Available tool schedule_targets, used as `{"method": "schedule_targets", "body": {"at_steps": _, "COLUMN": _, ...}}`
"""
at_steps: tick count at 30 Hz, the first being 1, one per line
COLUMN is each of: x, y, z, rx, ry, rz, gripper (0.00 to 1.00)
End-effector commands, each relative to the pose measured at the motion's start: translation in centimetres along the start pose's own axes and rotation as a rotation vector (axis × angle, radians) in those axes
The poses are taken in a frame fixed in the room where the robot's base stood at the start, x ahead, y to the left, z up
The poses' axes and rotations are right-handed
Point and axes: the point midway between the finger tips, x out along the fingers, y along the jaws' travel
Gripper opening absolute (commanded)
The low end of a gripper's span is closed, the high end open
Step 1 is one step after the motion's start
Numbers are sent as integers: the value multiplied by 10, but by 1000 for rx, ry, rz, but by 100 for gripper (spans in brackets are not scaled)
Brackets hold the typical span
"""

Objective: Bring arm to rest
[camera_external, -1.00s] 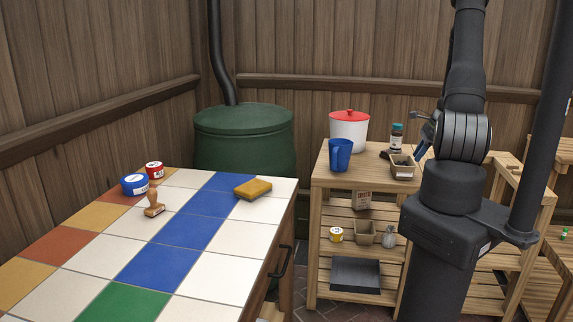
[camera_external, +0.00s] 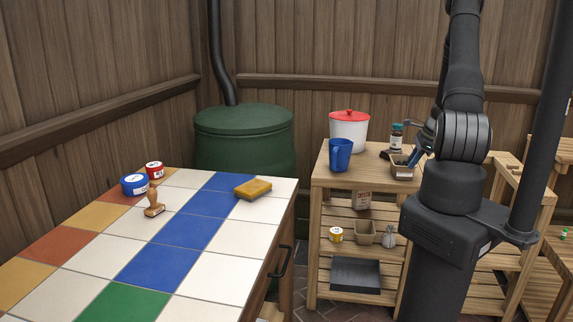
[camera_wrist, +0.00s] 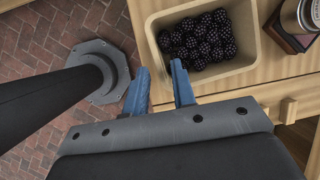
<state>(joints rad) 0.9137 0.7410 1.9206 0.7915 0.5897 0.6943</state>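My gripper (camera_wrist: 160,76) shows in the wrist view with its two blue fingers apart and nothing between them. The fingertips are just below the near edge of a tan square container (camera_wrist: 253,35) of blackberries (camera_wrist: 196,41). In the external view my gripper (camera_external: 418,149) is partly hidden behind my arm, close to the same container (camera_external: 403,174) at the right of the wooden shelf table. My arm is folded there above its black base.
The shelf table (camera_external: 322,178) also holds a blue mug (camera_external: 340,155), a white pot with a red lid (camera_external: 349,131) and a brown jar (camera_external: 396,137). Brick floor (camera_wrist: 45,40) lies below.

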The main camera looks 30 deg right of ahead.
Motion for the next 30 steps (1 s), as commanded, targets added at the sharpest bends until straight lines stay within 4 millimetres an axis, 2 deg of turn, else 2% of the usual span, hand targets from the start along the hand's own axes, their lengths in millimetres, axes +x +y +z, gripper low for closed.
{"method": "schedule_targets", "body": {"at_steps": 3, "x": -21, "y": 8, "z": -13, "rx": 3, "ry": 1, "rz": -3, "gripper": 24}}
{"method": "schedule_targets", "body": {"at_steps": 18, "x": -97, "y": 38, "z": -60, "rx": 3, "ry": 2, "rz": -4, "gripper": 24}}
{"method": "schedule_targets", "body": {"at_steps": 30, "x": -154, "y": 29, "z": -33, "rx": -4, "ry": 1, "rz": -3, "gripper": 24}}
